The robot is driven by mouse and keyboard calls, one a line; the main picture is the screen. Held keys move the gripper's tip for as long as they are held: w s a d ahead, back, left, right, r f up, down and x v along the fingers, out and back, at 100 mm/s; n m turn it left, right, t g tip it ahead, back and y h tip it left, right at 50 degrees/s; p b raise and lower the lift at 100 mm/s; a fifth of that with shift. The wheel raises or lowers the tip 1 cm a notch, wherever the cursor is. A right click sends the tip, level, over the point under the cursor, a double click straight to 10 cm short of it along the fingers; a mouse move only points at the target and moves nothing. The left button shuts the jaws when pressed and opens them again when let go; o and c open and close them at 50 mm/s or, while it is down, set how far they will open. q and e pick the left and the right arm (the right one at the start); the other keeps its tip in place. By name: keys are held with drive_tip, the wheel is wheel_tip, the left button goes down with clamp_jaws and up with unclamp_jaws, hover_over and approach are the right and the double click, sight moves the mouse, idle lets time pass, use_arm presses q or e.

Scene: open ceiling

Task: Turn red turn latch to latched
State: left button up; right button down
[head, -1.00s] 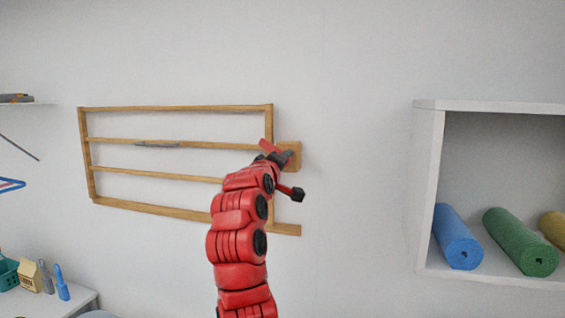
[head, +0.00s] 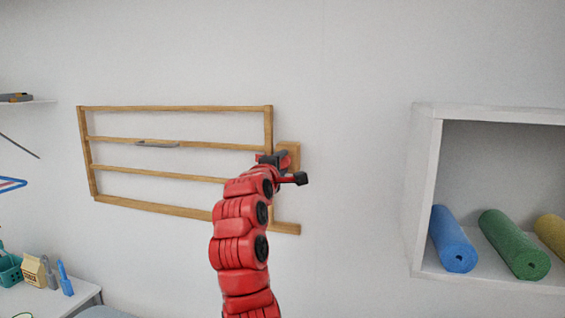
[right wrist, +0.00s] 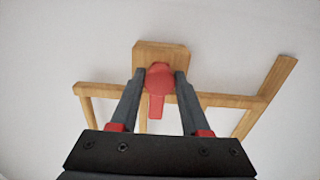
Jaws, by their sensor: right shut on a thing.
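The red turn latch (right wrist: 158,85) is mounted on a wooden block (right wrist: 160,50). In the right wrist view its round hub sits on the block and its arm points down the picture, across the wooden rail. My right gripper (right wrist: 160,76) is shut on the latch, with one dark finger at each side of the hub. In the head view, my right gripper (head: 275,160) is at the block (head: 291,155) at the right end of the wooden rack, and largely hides the latch. My left gripper is not in view.
The wooden rack (head: 180,107) is on the wall, with a grey handle (head: 157,144) on one rail. A white open shelf (head: 423,190) holding rolled mats (head: 513,245) is on the right. The wall between them is clear. A white table (head: 60,300) with small items is lower left.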

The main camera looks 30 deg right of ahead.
idle(0.3)
drive_tip(key=shift+c, duration=2.1)
unclamp_jaws()
drive_tip(key=shift+a, duration=0.1)
drive_tip(key=shift+s+a+f, duration=0.1)
drive_tip(key=shift+s+a, duration=0.05)
drive_tip(key=b+v, duration=0.4)
drive_tip(key=v, duration=1.3)
drive_tip(key=shift+b, duration=0.4)
